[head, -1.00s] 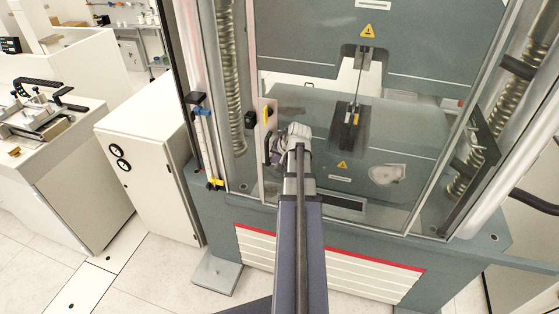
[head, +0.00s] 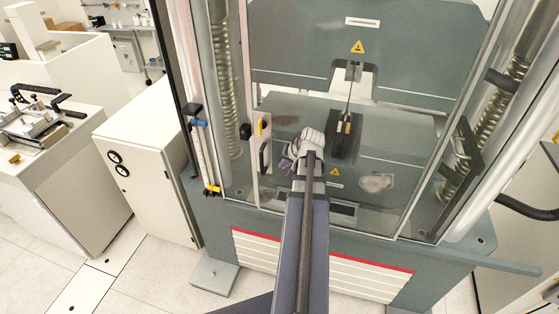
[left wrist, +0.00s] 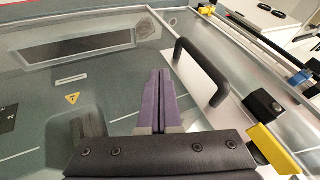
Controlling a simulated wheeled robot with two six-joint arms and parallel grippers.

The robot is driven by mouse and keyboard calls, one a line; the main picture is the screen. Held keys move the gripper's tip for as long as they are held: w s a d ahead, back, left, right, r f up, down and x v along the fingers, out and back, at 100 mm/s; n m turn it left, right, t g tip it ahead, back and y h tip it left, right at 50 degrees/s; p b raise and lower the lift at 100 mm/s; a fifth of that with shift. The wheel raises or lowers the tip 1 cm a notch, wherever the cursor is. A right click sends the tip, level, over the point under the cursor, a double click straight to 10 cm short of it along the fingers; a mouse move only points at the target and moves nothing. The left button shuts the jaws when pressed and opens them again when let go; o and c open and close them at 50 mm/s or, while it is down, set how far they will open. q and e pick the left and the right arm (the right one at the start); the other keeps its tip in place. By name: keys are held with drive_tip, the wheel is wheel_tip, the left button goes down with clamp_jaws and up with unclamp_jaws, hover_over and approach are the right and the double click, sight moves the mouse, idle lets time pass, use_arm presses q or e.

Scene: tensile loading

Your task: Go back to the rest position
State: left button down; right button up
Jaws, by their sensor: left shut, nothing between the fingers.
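My left gripper (head: 287,163) is in front of the glass door of the testing machine, beside the door's black handle (head: 265,157). In the left wrist view its purple fingers (left wrist: 156,98) are together and empty. The handle (left wrist: 203,70) stands to their right there, apart from them. In the head view my forearm and wrist cover part of the machine's lower front. My right gripper is in neither view.
The testing machine's glass door (head: 400,205) spans its front, with a thin rod (head: 350,92) behind it. A white cabinet (head: 150,180) and a bench with a black-handled device (head: 35,115) stand at left. Pale floor (head: 150,285) is clear at lower left.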

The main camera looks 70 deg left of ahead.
use_arm(q)
drive_tip(key=v, duration=0.1)
drive_tip(key=p+v, duration=0.2)
drive_tip(key=v, duration=0.1)
drive_tip(key=shift+w+f, duration=0.1)
drive_tip(key=shift+w, duration=0.15)
